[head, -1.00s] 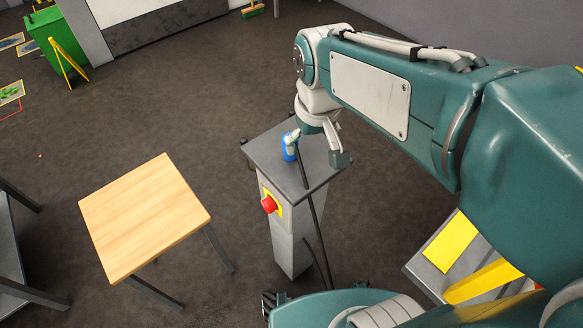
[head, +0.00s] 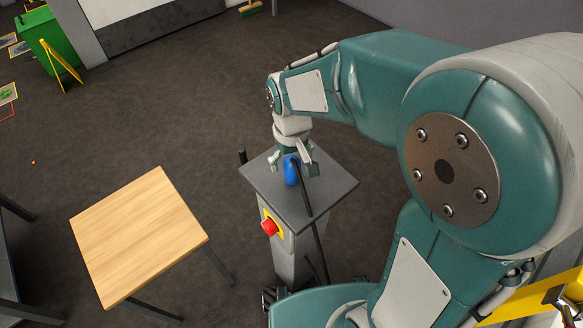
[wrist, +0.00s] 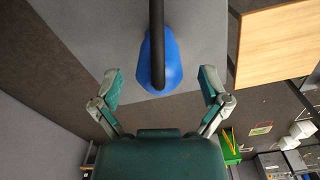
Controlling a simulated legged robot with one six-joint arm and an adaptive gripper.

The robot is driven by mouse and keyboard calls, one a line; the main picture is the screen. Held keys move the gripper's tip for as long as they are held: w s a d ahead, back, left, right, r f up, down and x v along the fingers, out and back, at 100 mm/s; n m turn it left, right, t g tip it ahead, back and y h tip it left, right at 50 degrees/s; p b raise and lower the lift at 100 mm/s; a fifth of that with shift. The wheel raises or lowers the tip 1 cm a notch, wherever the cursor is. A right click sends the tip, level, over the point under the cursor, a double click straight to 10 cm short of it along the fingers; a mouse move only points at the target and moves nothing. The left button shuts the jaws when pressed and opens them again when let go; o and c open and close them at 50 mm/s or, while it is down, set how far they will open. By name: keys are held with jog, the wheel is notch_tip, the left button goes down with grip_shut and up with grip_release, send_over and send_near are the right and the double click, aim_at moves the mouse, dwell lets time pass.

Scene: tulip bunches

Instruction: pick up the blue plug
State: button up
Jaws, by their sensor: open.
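The blue plug (head: 291,172) stands on the top of a grey pedestal (head: 334,186), with a black cable running from it over the front edge. My gripper (head: 293,160) is just above and behind the plug in the head view, its fingers spread to either side. In the wrist view the plug (wrist: 166,62) lies ahead of the open fingers (wrist: 160,90), roughly centred between them, with the black cable crossing over it. The fingers are apart from the plug, and nothing is between them.
A red button (head: 269,227) on a yellow plate is on the pedestal's side. A wooden table (head: 138,236) stands to the left, with free floor between it and the pedestal. A dark post (head: 243,156) rises at the pedestal's left corner.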

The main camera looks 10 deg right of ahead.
jog(key=shift+f, duration=0.95)
jog(key=c, duration=1.3)
jog(key=shift+o, duration=0.2)
